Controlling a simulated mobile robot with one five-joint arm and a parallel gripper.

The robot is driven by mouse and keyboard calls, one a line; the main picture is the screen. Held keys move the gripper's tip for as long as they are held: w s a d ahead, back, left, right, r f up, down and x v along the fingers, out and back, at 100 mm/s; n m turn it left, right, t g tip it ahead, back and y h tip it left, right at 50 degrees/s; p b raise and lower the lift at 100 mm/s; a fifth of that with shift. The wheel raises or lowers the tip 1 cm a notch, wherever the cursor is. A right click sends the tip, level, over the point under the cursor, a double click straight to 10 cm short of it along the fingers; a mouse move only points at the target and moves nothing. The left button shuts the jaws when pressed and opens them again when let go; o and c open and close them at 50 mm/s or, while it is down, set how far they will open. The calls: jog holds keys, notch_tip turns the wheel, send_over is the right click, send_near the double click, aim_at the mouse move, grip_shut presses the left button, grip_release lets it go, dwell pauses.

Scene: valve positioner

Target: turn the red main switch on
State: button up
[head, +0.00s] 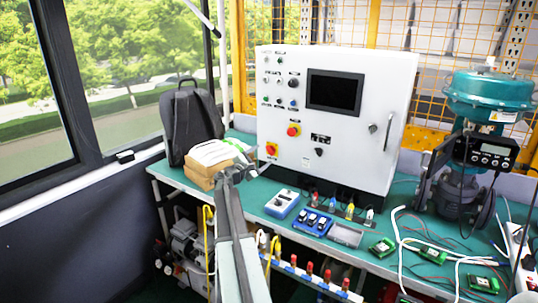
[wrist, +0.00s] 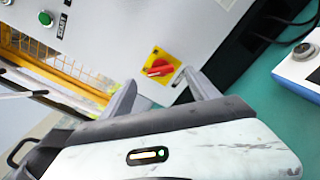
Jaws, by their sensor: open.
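The red main switch (head: 271,149) sits on a yellow square plate at the lower left of the white control cabinet's front. In the wrist view the red switch (wrist: 158,67) shows just beyond and between my two fingertips, on its yellow plate. My gripper (head: 236,168) is to the left of the switch and a little lower in the head view. In the wrist view my gripper (wrist: 158,80) has its fingers spread with nothing between them, apart from the switch. I cannot tell the exact gap or the switch's on/off state.
The white cabinet (head: 350,165) has a dark screen, several buttons and a second red knob on yellow (head: 293,130) above right of the switch. Boxes with papers (head: 210,160) and a backpack (head: 188,120) stand left, close to my arm. A blue device (head: 282,204) lies on the green bench.

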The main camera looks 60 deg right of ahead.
aim_at(269, 151)
jog(key=d, duration=0.6)
jog(key=shift+d, duration=0.1)
jog(key=c, duration=1.4)
jog(key=shift+o, duration=0.2)
